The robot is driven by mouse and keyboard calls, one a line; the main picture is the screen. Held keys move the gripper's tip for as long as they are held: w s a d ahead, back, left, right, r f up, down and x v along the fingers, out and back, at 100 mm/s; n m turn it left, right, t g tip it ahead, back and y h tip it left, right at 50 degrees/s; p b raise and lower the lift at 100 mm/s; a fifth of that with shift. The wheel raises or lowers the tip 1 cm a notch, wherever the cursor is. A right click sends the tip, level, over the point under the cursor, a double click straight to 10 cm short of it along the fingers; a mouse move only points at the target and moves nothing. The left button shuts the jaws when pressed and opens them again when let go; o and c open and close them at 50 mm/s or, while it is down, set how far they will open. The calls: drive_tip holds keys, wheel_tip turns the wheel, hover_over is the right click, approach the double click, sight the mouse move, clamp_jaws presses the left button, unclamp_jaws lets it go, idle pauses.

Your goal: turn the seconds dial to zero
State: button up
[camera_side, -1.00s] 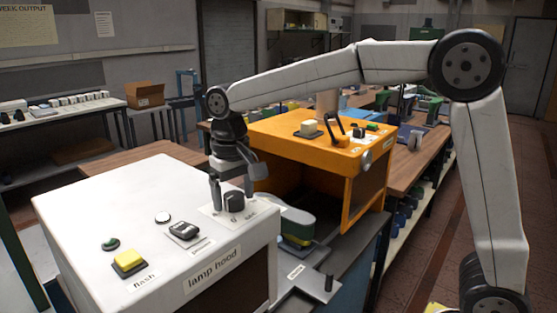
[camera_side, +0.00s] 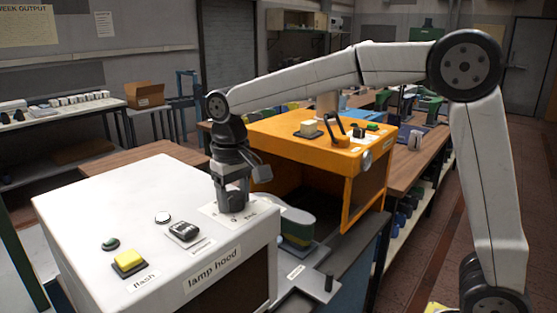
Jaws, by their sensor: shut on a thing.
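The seconds dial is a dark knob (camera_side: 233,203) on a white label plate (camera_side: 211,211) at the back right corner of the lamp hood's white top (camera_side: 110,205). My gripper (camera_side: 232,207) points down over it and is shut on the dial. The fingers cover most of the knob, so its pointer and the setting it stands at are hidden. Part of the label's print shows beside the fingers, too small to read for sure.
The lamp hood top also carries a yellow flash button (camera_side: 129,260), a dark rocker switch (camera_side: 184,230), a white button (camera_side: 163,217) and a green button (camera_side: 111,243). An orange box (camera_side: 290,140) with a black lever (camera_side: 336,122) stands behind, to the right.

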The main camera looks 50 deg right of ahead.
sight(238, 197)
drive_tip(key=n, duration=0.5)
drive_tip(key=shift+n, duration=0.4)
drive_tip(key=o, duration=0.9)
drive_tip(key=shift+r, duration=0.1)
drive_tip(key=shift+r, duration=2.4)
drive_tip(key=shift+s, duration=0.15)
drive_tip(key=shift+s+f+m, duration=0.25)
drive_tip(key=shift+s+m, duration=0.05)
drive_tip(key=shift+s, duration=0.25)
drive_tip(key=s+f+m, duration=0.1)
drive_tip(key=s, duration=0.1)
drive_tip(key=s+f+m+t, duration=0.1)
drive_tip(key=s+f, duration=0.1)
drive_tip(key=s, duration=0.1)
drive_tip(key=s+f+m+t, duration=0.1)
drive_tip(key=s+f+m, duration=0.1)
drive_tip(key=s, duration=0.1)
drive_tip(key=shift+s+d, duration=0.1)
drive_tip(key=shift+d, duration=0.25)
drive_tip(key=shift+t, duration=0.3)
drive_tip(key=s+d+f, duration=0.2)
drive_tip(key=f, duration=0.3)
drive_tip(key=s+d+f, duration=0.2)
drive_tip(key=d+f, duration=0.1)
drive_tip(key=f, duration=0.2)
drive_tip(key=s+d+f, duration=0.1)
drive_tip(key=d+f, duration=0.1)
drive_tip(key=f, duration=0.4)
drive_tip(key=shift+s+d, duration=0.4)
